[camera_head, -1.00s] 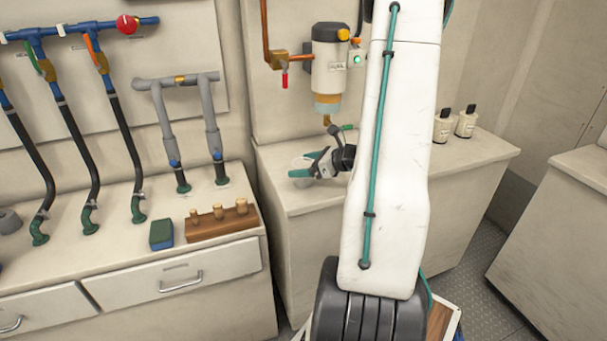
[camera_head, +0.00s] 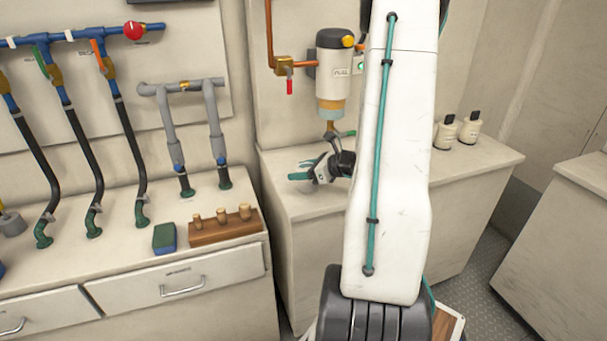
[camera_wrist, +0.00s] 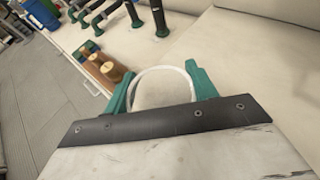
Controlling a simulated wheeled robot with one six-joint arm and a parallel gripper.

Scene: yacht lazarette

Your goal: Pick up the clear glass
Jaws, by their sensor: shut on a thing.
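The clear glass (camera_wrist: 160,72) shows in the wrist view as a pale round rim between the two green fingers. My gripper (camera_wrist: 160,85) is shut on it, one finger on each side. The lower part of the glass is hidden behind the dark edge of my gripper. In the head view my gripper (camera_head: 303,174) is over the left part of the counter under the filter unit. The glass is hard to make out there.
The filter unit (camera_head: 333,75) hangs on the wall just above my gripper. Two small bottles (camera_head: 458,130) stand at the counter's right. A wooden block with pegs (camera_head: 223,226) and a green-and-blue sponge (camera_head: 164,238) lie on the left cabinet. The counter (camera_head: 310,205) is bare in front.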

